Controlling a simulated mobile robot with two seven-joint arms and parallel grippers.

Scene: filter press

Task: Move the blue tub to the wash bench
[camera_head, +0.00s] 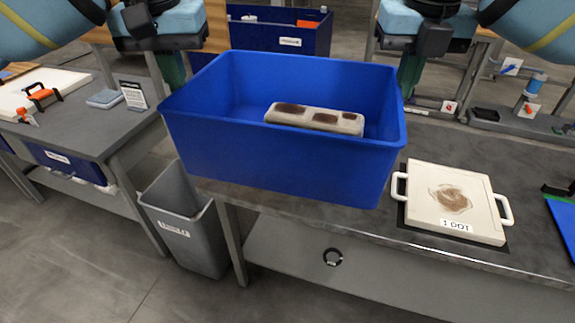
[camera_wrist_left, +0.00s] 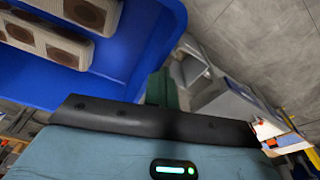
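The blue tub (camera_head: 280,155) is upright at the left end of the grey bench (camera_head: 345,212). I cannot tell if it rests there or hangs just above. It holds a beige block with brown patches (camera_head: 315,118), and its inner wall shows in the left wrist view (camera_wrist_left: 125,45). My left gripper (camera_head: 172,70) points down at the tub's far left corner. My right gripper (camera_head: 411,72) points down at the far right corner. Green fingers show, but their tips are hidden by the tub, so their grip is unclear. No label names the wash bench.
A second bench (camera_head: 75,135) at left carries a pale board (camera_head: 40,92), an orange-handled tool (camera_head: 41,96), a blue-grey pad (camera_head: 104,98) and a sign (camera_head: 133,95). A grey bin (camera_head: 185,225) stands between benches. A white handled plate (camera_head: 453,203) lies right of the tub.

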